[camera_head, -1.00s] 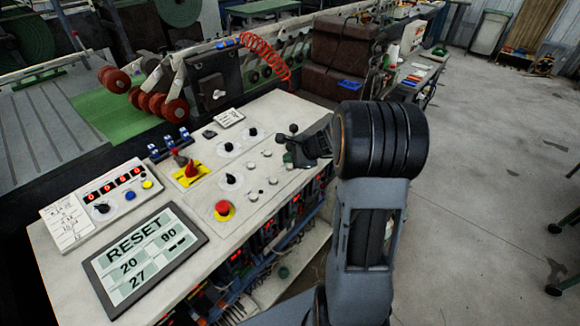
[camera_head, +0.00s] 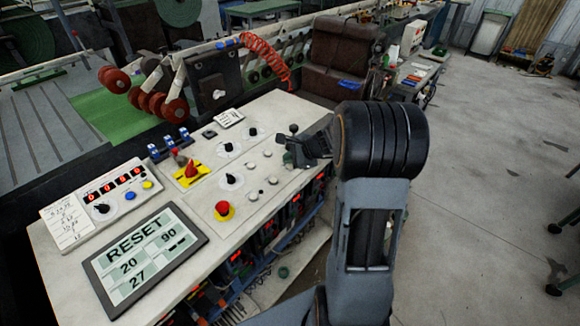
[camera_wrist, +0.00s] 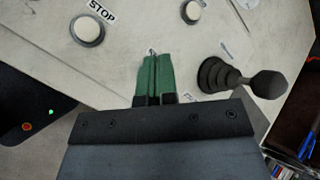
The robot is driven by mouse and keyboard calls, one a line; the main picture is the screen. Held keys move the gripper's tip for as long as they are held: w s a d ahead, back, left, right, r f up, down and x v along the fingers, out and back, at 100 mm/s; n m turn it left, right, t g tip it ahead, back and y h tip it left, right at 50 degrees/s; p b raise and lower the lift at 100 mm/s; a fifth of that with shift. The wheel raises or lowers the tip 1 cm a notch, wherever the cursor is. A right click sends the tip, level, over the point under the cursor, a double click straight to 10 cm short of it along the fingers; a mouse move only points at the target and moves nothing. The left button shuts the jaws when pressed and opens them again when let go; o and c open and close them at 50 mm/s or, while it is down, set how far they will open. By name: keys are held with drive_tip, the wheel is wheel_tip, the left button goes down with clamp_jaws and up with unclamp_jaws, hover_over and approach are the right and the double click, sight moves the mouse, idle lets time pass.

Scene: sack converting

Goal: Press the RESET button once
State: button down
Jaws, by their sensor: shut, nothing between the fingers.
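The console panel (camera_head: 205,220) carries several white round buttons, and a screen (camera_head: 145,258) on it reads RESET, 20, 90 and 27. No button label reads clearly as RESET in either view. My gripper (camera_head: 290,158) is over the far right end of the panel. In the wrist view its green fingers (camera_wrist: 155,58) are together and empty, with the tips close over the panel. They partly cover a small label, and any button under them is hidden. A white button (camera_wrist: 88,30) marked STOP is to their left. Another white button (camera_wrist: 191,11) is beyond them to the right.
A black joystick (camera_wrist: 235,78) stands close to the right of my fingers. A red mushroom button (camera_head: 223,210), a red switch on a yellow plate (camera_head: 190,174) and black knobs (camera_head: 232,181) are on the panel. Open floor (camera_head: 490,200) lies to the right.

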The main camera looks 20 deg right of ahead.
sight(290, 168)
drive_tip(key=shift+f, duration=0.2)
drive_tip(key=shift+f+b, duration=0.25)
drive_tip(key=shift+b, duration=0.3)
drive_tip(key=shift+f+b, duration=0.4)
drive_tip(key=shift+b, duration=0.05)
idle(0.6)
drive_tip(key=shift+r, duration=0.1)
drive_tip(key=shift+r+p, duration=0.65)
drive_tip(key=shift+r, duration=0.1)
drive_tip(key=shift+r+p, duration=1.95)
drive_tip(key=shift+r, duration=0.6)
